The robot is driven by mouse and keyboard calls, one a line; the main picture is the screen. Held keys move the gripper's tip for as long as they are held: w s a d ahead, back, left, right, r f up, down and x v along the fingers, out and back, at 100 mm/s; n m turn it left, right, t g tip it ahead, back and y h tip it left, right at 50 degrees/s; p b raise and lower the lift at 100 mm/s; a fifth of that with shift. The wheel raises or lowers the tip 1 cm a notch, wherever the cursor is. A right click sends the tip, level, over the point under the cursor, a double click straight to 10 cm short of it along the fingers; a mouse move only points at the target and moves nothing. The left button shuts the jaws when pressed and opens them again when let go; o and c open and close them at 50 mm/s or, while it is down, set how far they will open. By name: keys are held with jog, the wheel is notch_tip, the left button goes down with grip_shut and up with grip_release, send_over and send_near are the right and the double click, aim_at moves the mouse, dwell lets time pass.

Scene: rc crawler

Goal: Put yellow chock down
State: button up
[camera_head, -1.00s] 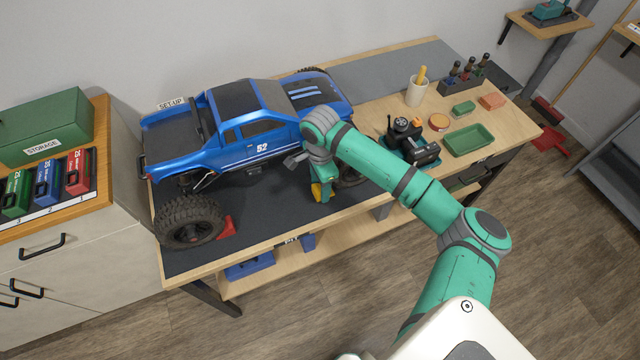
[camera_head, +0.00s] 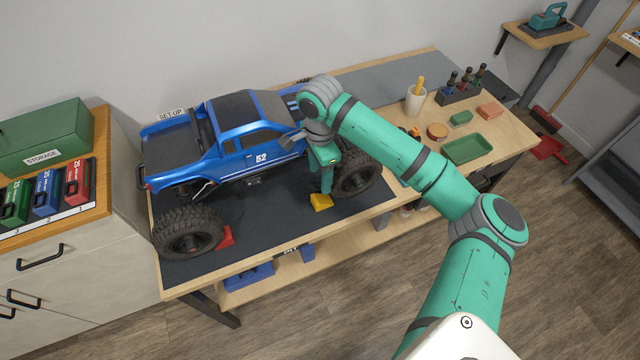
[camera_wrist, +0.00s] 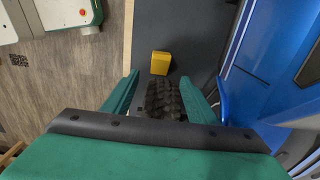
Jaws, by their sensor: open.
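The yellow chock (camera_head: 321,201) rests on the dark mat (camera_head: 270,222), close to the left side of the truck's right-hand wheel (camera_head: 357,177). In the wrist view the yellow chock (camera_wrist: 160,63) lies on the mat beyond my fingertips, with the tire (camera_wrist: 163,100) below it in the picture. My gripper (camera_head: 326,186) points down just above the chock. In the wrist view its fingers (camera_wrist: 160,88) are spread wide with nothing between their tips. I cannot tell the exact gap between chock and tire.
The blue truck (camera_head: 250,140) stands on the bench close behind my gripper. A red chock (camera_head: 225,238) sits by its left wheel (camera_head: 188,231). The mat between the wheels is mostly clear. A green tray (camera_head: 468,150) and a cup (camera_head: 414,100) stand to the right.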

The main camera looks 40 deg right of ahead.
jog(key=shift+r, duration=1.2)
